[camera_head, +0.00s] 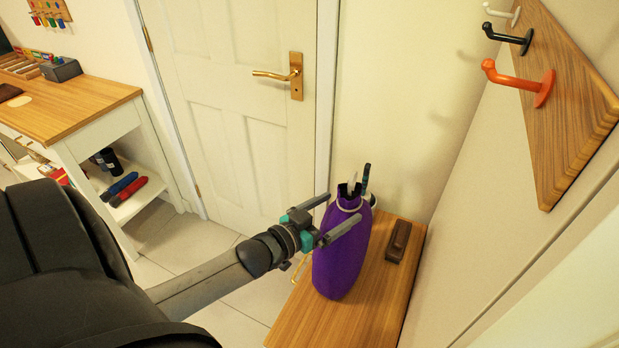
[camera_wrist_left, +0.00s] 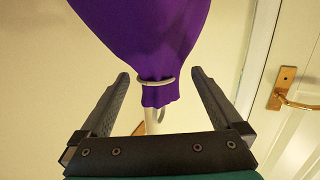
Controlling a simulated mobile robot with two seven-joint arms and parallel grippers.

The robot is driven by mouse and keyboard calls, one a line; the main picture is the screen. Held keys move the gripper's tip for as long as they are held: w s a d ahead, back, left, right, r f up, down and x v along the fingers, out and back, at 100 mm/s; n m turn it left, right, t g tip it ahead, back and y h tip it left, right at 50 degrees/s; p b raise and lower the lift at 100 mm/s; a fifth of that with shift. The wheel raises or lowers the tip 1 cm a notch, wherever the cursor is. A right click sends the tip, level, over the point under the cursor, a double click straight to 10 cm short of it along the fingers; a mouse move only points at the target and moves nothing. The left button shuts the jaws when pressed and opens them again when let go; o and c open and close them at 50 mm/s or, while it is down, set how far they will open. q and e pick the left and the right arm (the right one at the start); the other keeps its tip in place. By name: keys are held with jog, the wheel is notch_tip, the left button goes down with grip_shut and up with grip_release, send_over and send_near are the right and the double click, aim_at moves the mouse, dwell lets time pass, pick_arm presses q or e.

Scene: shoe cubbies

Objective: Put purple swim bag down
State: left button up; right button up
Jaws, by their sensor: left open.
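The purple swim bag (camera_head: 341,258) stands upright on a wooden bench (camera_head: 292,322). Its neck is gathered by a pale ring, which also shows in the left wrist view (camera_wrist_left: 157,82). My left gripper (camera_head: 341,208) is open at the upper part of the bag. In the wrist view its two fingers lie on either side of the bag's neck, with gaps between them and the cloth. The bag's body (camera_wrist_left: 150,30) fills the top of that view. My right gripper is not in view.
A dark brown brush-like object (camera_head: 398,241) lies on the bench right of the bag. Dark slim items (camera_head: 366,178) show behind the bag's top. A wooden board (camera_head: 570,110) with several hooks hangs at right. A white door (camera_head: 235,100) stands behind; a wood-topped shelf unit (camera_head: 75,105) is at left.

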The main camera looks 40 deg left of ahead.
pick_arm(q)
jog(key=s+a+r+p, duration=0.1)
jog(key=s, duration=0.9)
jog(key=shift+a+r+p, duration=0.2)
jog(key=shift+a+p, duration=0.1)
jog(key=shift+p, duration=0.05)
